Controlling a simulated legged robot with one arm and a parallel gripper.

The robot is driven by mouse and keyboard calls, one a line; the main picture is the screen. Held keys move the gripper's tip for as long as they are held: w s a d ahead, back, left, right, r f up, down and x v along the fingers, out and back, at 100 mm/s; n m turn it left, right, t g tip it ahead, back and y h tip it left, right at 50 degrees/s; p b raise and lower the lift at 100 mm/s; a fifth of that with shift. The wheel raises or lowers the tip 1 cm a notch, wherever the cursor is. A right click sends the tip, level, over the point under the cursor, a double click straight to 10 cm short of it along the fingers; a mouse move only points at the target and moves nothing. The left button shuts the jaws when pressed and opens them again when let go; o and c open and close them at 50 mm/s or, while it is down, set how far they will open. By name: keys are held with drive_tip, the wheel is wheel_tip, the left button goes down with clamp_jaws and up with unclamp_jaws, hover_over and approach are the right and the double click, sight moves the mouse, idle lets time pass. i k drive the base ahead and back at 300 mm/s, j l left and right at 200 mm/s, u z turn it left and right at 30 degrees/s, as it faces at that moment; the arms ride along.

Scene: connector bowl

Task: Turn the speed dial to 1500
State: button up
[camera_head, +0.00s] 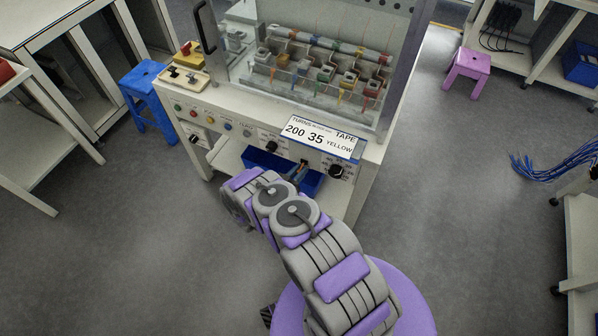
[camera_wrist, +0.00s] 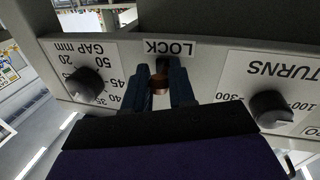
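The winding machine's front panel (camera_head: 225,132) carries several black dials, and no speed label is readable. A dial sits at the panel's left end (camera_head: 194,138). In the wrist view, which is upside down, my gripper (camera_wrist: 161,78) has its two dark fingers on either side of a small copper-coloured part (camera_wrist: 160,84) below the LOCK label (camera_wrist: 170,48). Whether the fingers press on it is unclear. The GAP mm dial (camera_wrist: 84,85) is to the left and the TURNS dial (camera_wrist: 268,108) to the right. In the head view my arm partly hides the gripper near the panel.
A white card (camera_head: 320,137) reads TURNS 200, 35, TAPE YELLOW. A blue bin (camera_head: 256,158) sits under the panel. A blue stool (camera_head: 148,98) stands left of the machine and a pink stool (camera_head: 467,67) to the right.

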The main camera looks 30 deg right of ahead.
sight(193, 140)
drive_tip(key=j, duration=0.3)
drive_tip(key=j+z, duration=0.15)
drive_tip(key=j, duration=1.2)
